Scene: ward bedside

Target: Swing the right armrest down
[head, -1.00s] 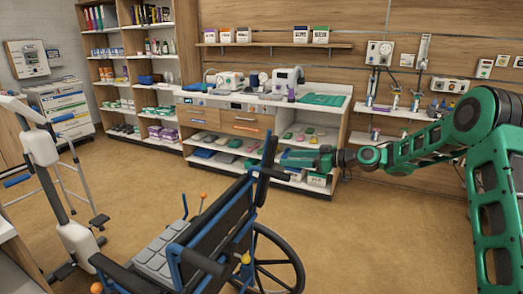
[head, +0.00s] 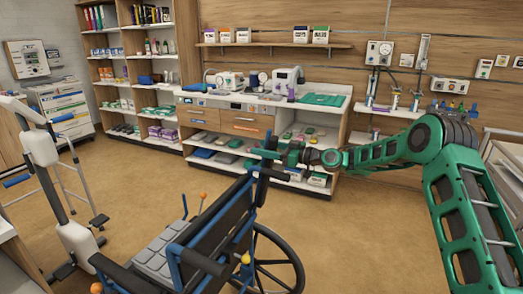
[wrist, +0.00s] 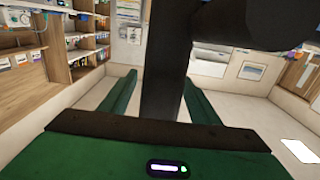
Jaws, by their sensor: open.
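The wheelchair (head: 208,228) stands at the bottom of the head view, with its grey seat left of its blue-framed backrest. A dark armrest (head: 264,168), which I take to be the right one, stands raised on the far side by the backrest top. My gripper (head: 276,152) is at its upper part, reaching in from the right. In the wrist view, a dark upright bar (wrist: 165,70), apparently this armrest, rises between the two green fingers of my gripper (wrist: 160,88). The fingers are apart, with gaps beside the bar. Contact further down is hidden.
A black push handle (head: 274,174) juts right just below my gripper. The large wheel (head: 278,262) is below. A counter with shelves (head: 240,122) stands behind. A white stand (head: 48,165) and a walking frame are at left. Open floor (head: 370,240) lies right of the wheelchair.

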